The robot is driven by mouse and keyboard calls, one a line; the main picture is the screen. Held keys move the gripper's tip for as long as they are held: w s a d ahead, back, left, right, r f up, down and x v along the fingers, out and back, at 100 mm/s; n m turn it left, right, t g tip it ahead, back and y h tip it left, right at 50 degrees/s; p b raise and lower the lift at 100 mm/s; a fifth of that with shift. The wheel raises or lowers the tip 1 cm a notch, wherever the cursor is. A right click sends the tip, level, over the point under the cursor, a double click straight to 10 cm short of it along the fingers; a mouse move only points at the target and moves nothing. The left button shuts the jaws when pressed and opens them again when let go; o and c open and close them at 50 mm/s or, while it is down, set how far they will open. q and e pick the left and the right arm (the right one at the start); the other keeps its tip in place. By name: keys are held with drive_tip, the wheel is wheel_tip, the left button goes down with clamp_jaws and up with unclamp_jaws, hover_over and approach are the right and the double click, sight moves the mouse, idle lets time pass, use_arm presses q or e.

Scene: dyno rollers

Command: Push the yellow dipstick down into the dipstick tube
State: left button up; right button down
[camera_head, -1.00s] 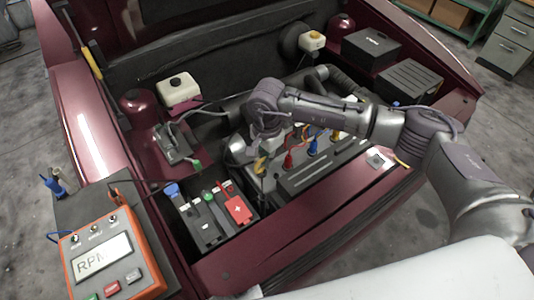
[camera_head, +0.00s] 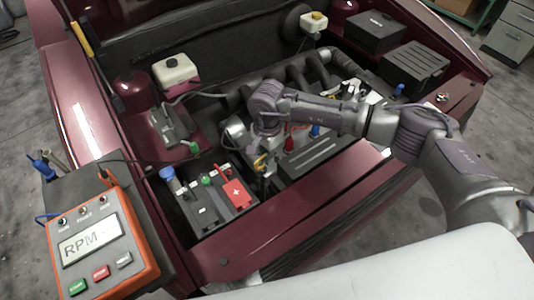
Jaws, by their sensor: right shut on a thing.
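The yellow dipstick handle (camera_head: 260,163) shows as a small yellow loop at the left end of the engine, just behind the battery. My right gripper (camera_head: 262,160) points down there, shut on the dipstick handle. The dipstick's shaft and the dipstick tube are mostly hidden by the gripper and the dark bay, so I cannot tell how deep the dipstick sits. My left gripper is not in view.
An orange RPM meter (camera_head: 100,245) sits at front left. The maroon front panel (camera_head: 290,215) borders the bay.

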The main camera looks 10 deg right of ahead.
drive_tip(key=shift+f+b, duration=2.4)
drive_tip(key=shift+f, duration=0.35)
drive_tip(key=c, duration=1.2)
unclamp_jaws()
wheel_tip(320, 180, up, 12)
